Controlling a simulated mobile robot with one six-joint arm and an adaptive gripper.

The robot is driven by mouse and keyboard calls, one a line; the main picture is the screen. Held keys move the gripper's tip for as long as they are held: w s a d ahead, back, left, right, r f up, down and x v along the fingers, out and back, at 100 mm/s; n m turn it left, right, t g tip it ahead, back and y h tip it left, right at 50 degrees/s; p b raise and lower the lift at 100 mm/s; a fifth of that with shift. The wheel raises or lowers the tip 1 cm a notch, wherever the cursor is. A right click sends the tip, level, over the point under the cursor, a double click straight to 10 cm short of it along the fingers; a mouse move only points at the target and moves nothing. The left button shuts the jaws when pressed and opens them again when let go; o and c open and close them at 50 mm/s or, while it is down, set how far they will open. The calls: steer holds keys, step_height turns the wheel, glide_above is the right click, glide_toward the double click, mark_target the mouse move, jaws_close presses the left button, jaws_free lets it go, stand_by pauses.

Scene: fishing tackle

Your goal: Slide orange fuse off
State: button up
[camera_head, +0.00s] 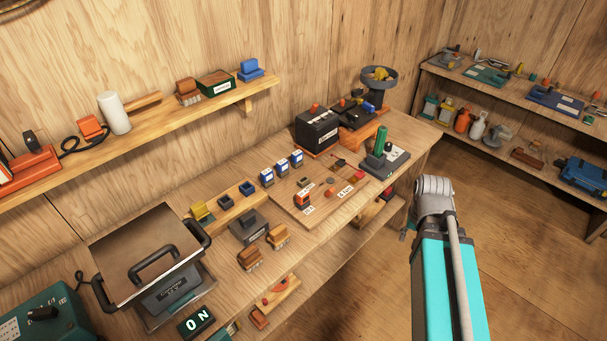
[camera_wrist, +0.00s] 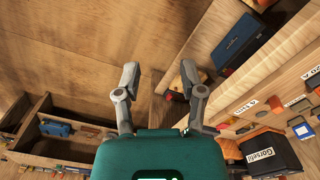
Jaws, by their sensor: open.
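A small orange and black block (camera_head: 302,200), which looks like the orange fuse, sits at the front left of a wooden board (camera_head: 285,203) on the bench in the head view. A white label lies beside it. I cannot tell exactly how it is seated. In the wrist view, my gripper (camera_wrist: 160,80) is open, its two grey fingers spread with nothing between them. It points at bare wood, with the bench objects off to the right. In the head view only my arm shows at the right, clear of the bench; the fingers are not distinguishable there.
A black battery (camera_head: 317,133) stands behind the board and also shows in the wrist view (camera_wrist: 276,151). Three blue-and-white boxes (camera_head: 282,168) stand left of it. A green-topped device (camera_head: 384,160) stands right. A large lidded press (camera_head: 150,255) fills the bench's left. Floor at right is free.

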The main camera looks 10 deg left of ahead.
steer(key=o, duration=0.5)
steer(key=w+a+m, duration=0.1)
steer(key=w+a+r+m+p, duration=0.1)
steer(key=w+a, duration=0.1)
steer(key=shift+a+r+m, duration=0.1)
steer(key=shift+a+m, duration=0.05)
steer(key=shift+m, duration=0.25)
step_height(320, 180, up, 6)
steer(key=m+p, duration=0.6)
steer(key=m, duration=1.5)
glide_above(303, 193)
steer(key=shift+r, duration=0.1)
step_height(303, 193, down, 14)
steer(key=b, duration=1.3)
steer(key=shift+r, duration=0.1)
steer(key=shift+b, duration=0.3)
